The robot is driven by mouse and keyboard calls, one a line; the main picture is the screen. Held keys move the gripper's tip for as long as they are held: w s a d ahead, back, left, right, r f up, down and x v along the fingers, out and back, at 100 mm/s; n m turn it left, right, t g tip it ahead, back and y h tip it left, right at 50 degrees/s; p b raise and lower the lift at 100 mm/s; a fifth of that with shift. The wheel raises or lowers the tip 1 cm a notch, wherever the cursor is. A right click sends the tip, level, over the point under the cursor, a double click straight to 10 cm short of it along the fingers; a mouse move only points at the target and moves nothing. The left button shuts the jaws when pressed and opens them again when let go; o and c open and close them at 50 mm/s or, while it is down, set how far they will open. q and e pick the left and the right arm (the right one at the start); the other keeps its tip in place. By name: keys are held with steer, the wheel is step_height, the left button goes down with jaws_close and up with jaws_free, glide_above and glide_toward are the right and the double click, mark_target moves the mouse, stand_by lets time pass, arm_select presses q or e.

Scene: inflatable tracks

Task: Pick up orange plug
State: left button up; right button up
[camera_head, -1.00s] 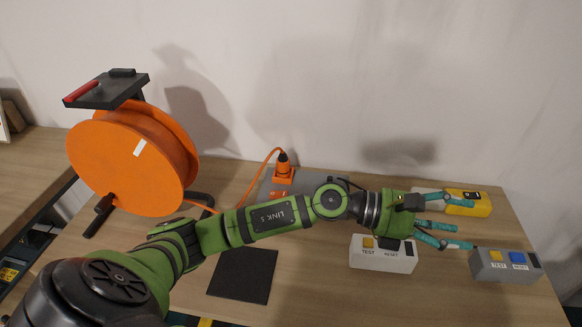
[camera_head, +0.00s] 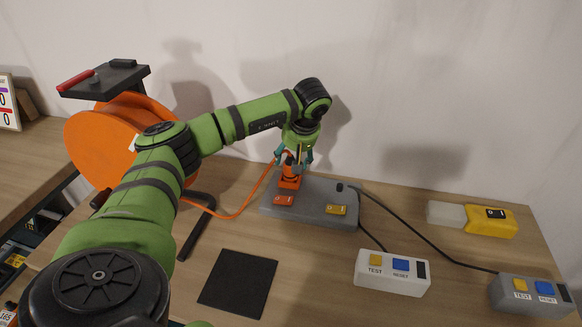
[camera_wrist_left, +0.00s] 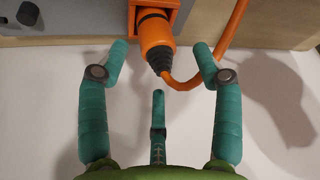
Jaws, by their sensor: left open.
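The orange plug (camera_head: 289,169) stands in an orange socket on a grey socket block (camera_head: 311,212) at the back of the table. Its orange cable runs left toward the reel. My left gripper (camera_head: 294,158) is above the plug, pointing down, with teal fingers on either side of it. In the left wrist view the plug (camera_wrist_left: 156,42) shows an orange body and a black ribbed cable end. There the left gripper (camera_wrist_left: 163,68) is open, and its fingers appear apart from the plug. My right gripper does not show.
An orange cable reel (camera_head: 100,141) stands at the left. A white button box (camera_head: 392,273), a grey button box (camera_head: 530,296) and a yellow device (camera_head: 489,220) are at the right. A black mat (camera_head: 238,283) lies in front. Black cables cross the table.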

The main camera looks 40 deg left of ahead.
mark_target(292, 160)
arm_select(q)
steer(key=shift+x, duration=1.95)
steer(key=shift+d, duration=0.15)
steer(key=c, duration=1.2)
steer(key=shift+r, duration=0.1)
